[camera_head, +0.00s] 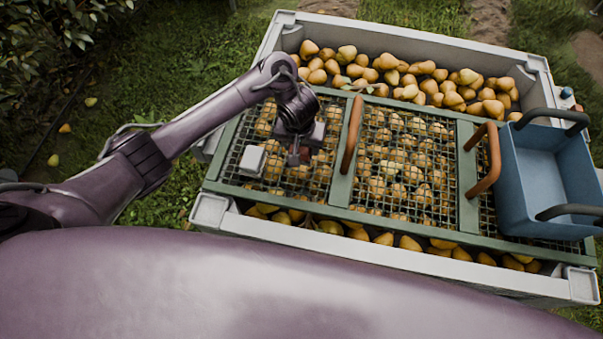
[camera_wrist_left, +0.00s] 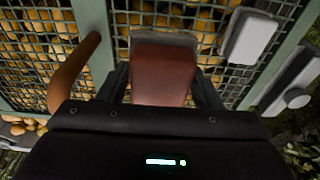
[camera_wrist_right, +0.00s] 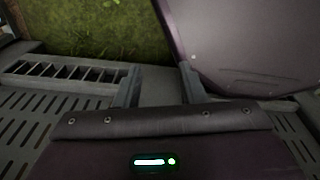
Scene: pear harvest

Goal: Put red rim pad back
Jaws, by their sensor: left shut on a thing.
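The red rim pad (camera_wrist_left: 163,75) is between the fingers of my left gripper (camera_wrist_left: 163,88), which is shut on it. A grey plate shows at the pad's far end in the left wrist view. In the head view the left gripper (camera_head: 297,152) is over the left part of the mesh lid, with a small part of the red pad (camera_head: 293,159) showing below it. I cannot tell whether the pad touches the mesh. My right gripper (camera_wrist_right: 159,88) is open and empty in the right wrist view; it does not show in the head view.
A grey crate (camera_head: 400,277) full of pears has a green-framed mesh lid (camera_head: 340,197) with brown handles (camera_head: 352,135). A light grey block (camera_head: 252,160) lies on the mesh left of the gripper. A blue tray (camera_head: 550,170) stands at the lid's right end.

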